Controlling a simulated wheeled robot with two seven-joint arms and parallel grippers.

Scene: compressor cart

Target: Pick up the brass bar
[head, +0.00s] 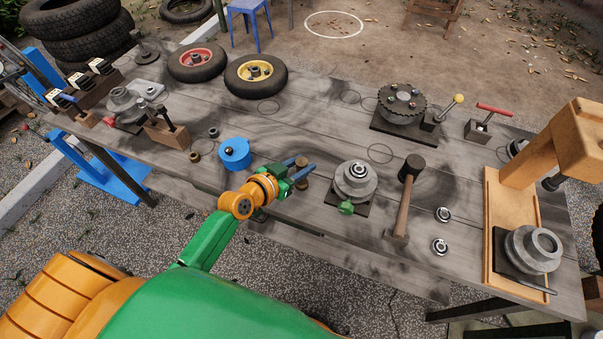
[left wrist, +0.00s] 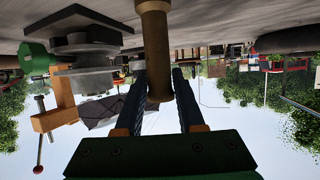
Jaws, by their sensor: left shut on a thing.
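The brass bar (head: 301,163) is upright near the front edge of the wooden table, to the left of a grey stepped pulley on a dark plate. My left gripper (head: 303,170) reaches in from the left with its blue fingers around the bar, shut on it. In the left wrist view, which is upside down, the brass bar (left wrist: 154,45) runs between the fingers of the left gripper (left wrist: 160,78). My right gripper is not in view.
A blue round tin (head: 234,154) stands left of the gripper. The grey pulley (head: 355,182) with a green knob and a mallet (head: 406,195) are to the right. Two wheels (head: 255,75) lie behind. An orange press (head: 540,150) stands at the right end.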

